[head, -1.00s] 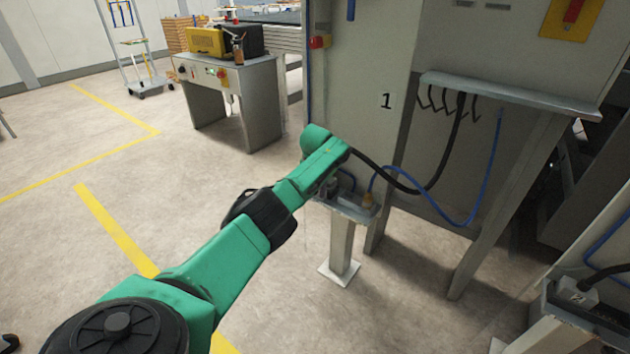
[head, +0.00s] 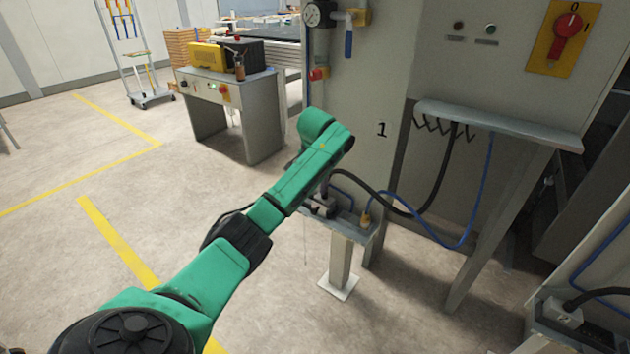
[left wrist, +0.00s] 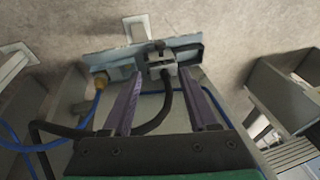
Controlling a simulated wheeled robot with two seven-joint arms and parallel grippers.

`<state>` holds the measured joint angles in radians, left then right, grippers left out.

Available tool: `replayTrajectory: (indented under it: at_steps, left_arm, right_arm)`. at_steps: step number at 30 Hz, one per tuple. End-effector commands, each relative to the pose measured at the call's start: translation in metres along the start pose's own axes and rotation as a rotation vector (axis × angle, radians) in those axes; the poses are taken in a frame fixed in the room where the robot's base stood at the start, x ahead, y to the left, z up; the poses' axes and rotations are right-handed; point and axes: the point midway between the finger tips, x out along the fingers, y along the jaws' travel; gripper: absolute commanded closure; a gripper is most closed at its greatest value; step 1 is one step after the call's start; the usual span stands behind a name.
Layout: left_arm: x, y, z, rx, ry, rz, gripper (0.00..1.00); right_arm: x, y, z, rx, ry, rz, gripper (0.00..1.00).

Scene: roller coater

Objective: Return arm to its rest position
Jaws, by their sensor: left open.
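My left arm, green with black joints, reaches from the lower left of the head view to a small metal stand (head: 365,232) beside the grey cabinet marked 1. In that view its wrist end hides the gripper. In the left wrist view the two purple fingers of my left gripper (left wrist: 160,90) are apart, with nothing held between them. Beyond the fingertips, a grey plug with a black cable (left wrist: 161,66) sits at the stand's top plate (left wrist: 118,58). A brass-coloured fitting with a blue hose (left wrist: 101,80) is to its left. My right gripper is in neither view.
The cabinet (head: 365,90) carries a gauge (head: 313,14), a blue-handled valve and a red switch (head: 568,25). Black and blue lines loop below its shelf (head: 500,122). A second connector stand is at lower right. Floor (head: 60,250) at left is clear.

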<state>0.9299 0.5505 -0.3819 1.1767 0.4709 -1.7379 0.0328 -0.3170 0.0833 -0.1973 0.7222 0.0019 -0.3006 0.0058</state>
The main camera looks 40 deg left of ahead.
Motion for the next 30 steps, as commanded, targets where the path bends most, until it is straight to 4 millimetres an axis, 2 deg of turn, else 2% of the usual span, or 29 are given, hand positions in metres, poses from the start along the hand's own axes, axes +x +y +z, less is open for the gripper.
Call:
replayTrajectory:
  at_steps: [12, 14, 17, 18, 20, 21, 23, 24, 26, 27, 29, 30]
  left_arm:
    - [0.004, 0.001, 0.001, 0.001, -0.001, 0.001, 0.41]
    - [0.017, 0.006, 0.004, 0.005, -0.005, 0.004, 0.41]
    - [0.071, 0.025, 0.021, 0.019, -0.018, 0.014, 0.41]
    - [0.101, 0.036, 0.035, 0.027, -0.024, 0.019, 0.41]
    - [0.148, 0.054, 0.061, 0.04, -0.033, 0.028, 0.41]
    - [0.178, 0.067, 0.081, 0.05, -0.036, 0.034, 0.41]
    - [0.22, 0.085, 0.117, 0.064, -0.045, 0.043, 0.41]
    - [0.245, 0.097, 0.142, 0.074, -0.05, 0.05, 0.41]
    - [0.279, 0.115, 0.186, 0.091, -0.06, 0.062, 0.41]
    - [0.298, 0.127, 0.216, 0.101, -0.066, 0.071, 0.41]
    - [0.323, 0.145, 0.264, 0.118, -0.075, 0.086, 0.41]
    - [0.336, 0.157, 0.296, 0.128, -0.082, 0.097, 0.41]
  right_arm:
    - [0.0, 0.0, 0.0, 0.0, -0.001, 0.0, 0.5]
    - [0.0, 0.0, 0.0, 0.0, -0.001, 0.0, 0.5]
    - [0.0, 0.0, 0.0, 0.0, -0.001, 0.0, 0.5]
    - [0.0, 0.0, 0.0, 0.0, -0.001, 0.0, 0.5]
    - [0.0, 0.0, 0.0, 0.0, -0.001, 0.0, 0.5]
    - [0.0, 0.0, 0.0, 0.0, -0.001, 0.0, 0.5]
    - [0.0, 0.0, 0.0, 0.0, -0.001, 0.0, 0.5]
    - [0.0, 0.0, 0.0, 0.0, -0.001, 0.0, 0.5]
    - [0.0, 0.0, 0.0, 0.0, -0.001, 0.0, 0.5]
    - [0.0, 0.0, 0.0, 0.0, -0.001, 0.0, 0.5]
    - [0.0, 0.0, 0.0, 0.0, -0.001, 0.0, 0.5]
    - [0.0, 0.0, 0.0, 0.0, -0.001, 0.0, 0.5]
